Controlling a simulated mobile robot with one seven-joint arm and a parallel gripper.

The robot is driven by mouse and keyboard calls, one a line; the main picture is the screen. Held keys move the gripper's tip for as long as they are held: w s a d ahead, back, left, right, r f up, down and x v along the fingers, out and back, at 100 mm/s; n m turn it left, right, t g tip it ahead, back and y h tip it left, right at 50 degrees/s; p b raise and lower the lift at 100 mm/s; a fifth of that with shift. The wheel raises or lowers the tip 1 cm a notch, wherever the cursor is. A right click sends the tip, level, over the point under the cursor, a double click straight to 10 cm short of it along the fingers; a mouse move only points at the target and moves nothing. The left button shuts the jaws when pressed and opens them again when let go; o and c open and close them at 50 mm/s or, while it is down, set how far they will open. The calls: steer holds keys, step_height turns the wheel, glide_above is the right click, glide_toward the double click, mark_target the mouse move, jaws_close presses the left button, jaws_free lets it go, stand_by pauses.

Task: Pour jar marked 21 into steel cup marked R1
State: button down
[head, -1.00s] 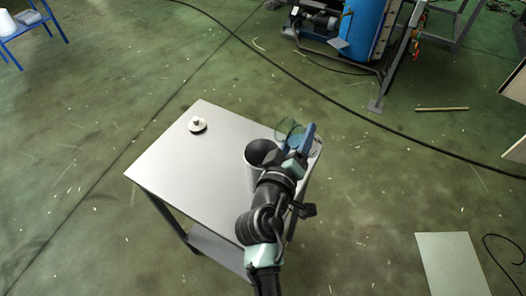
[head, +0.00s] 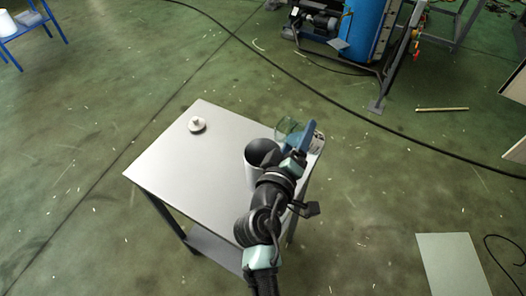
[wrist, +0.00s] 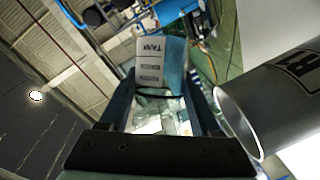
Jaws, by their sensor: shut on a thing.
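The steel cup (head: 252,172) stands upright near the table's right edge, with its open dark mouth facing up. In the wrist view its rim and grey wall (wrist: 285,105) are at the right, with part of a black marking showing an R. My gripper (head: 297,136) is just beyond and to the right of the cup. It is shut on a clear greenish glass jar (head: 286,127). In the wrist view the jar (wrist: 158,103) is between the two fingers (wrist: 162,100), tilted relative to the cup. Its number and contents cannot be made out.
The table's left and middle are clear. A blue machine (head: 360,30) stands on the floor behind, and a black cable (head: 300,83) crosses the floor.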

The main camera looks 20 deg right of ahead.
steer(key=shift+f+n+b, duration=0.25)
steer(key=shift+n+b, duration=0.25)
steer(key=shift+b, duration=0.1)
steer(key=shift+r+n+t+h, duration=0.3)
steer(key=shift+r+n+h, duration=0.15)
steer(key=shift+n, duration=0.25)
stand_by(0.5)
steer(key=shift+w+a+r+n+t+h+b, duration=0.15)
steer(key=shift+a+r+n+h+b, duration=0.05)
steer(key=shift+a+n+b, duration=0.2)
steer(key=shift+w+a+r+n+t+h+b, duration=0.15)
steer(key=shift+a+n+b, duration=0.1)
steer(key=shift+n+b, duration=0.2)
stand_by(1.3)
steer(key=shift+a+f+n+t+b, duration=0.2)
steer(key=shift+f+n+t+b, duration=0.2)
steer(key=shift+n+b, duration=0.75)
stand_by(0.6)
steer(key=shift+w+r+b, duration=0.1)
steer(key=shift+r+b, duration=0.05)
steer(key=shift+b, duration=0.3)
